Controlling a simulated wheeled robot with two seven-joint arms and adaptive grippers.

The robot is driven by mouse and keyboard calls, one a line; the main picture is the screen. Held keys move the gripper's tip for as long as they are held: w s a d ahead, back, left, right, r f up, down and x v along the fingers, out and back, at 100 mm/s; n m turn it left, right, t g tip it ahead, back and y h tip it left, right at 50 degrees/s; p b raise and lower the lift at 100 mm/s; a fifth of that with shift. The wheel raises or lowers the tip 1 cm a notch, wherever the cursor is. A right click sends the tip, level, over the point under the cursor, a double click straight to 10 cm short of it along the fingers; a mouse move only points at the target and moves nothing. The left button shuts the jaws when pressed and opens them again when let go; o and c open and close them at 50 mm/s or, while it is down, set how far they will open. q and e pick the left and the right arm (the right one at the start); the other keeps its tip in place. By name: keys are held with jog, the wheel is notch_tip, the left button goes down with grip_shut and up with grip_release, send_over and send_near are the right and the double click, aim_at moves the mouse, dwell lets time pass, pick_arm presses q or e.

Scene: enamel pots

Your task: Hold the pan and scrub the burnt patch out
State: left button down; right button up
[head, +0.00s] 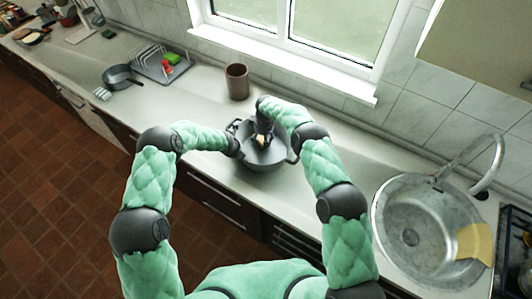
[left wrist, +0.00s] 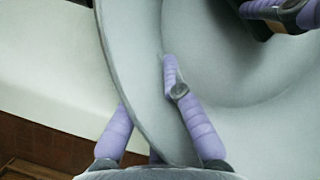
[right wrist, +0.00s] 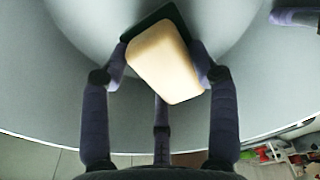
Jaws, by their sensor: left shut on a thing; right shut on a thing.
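The wide grey pan (head: 270,160), with small side handles, stands on the counter below the window. My left gripper (head: 237,145) is shut on its left rim; in the left wrist view one finger lies inside the wall (left wrist: 215,45) and another outside. My right gripper (head: 263,130) reaches down into the pan, shut on a sponge (head: 260,140). In the right wrist view the sponge (right wrist: 165,62) is cream with a dark green layer at its far side, pinched between the fingers, close to the pan's inside surface. I cannot make out a burnt patch.
A brown cup (head: 237,82) stands behind the pan. A dish rack (head: 160,66) and a frying pan (head: 120,77) are at the left. The round sink (head: 405,215) with a yellow cloth (head: 474,242) is at the right. Counter between pan and sink is clear.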

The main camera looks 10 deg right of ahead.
jog(key=shift+f, duration=0.95)
jog(key=shift+s+d+r, duration=0.1)
jog(key=shift+s+d, duration=0.25)
jog(key=shift+d, duration=0.1)
jog(key=shift+s+d, duration=0.15)
jog(key=shift+w+a+f, duration=0.35)
jog(key=shift+w+a, duration=0.1)
jog(key=shift+a, duration=0.2)
jog(key=shift+s, duration=0.1)
notch_tip(320, 180, up, 13)
dwell(0.5)
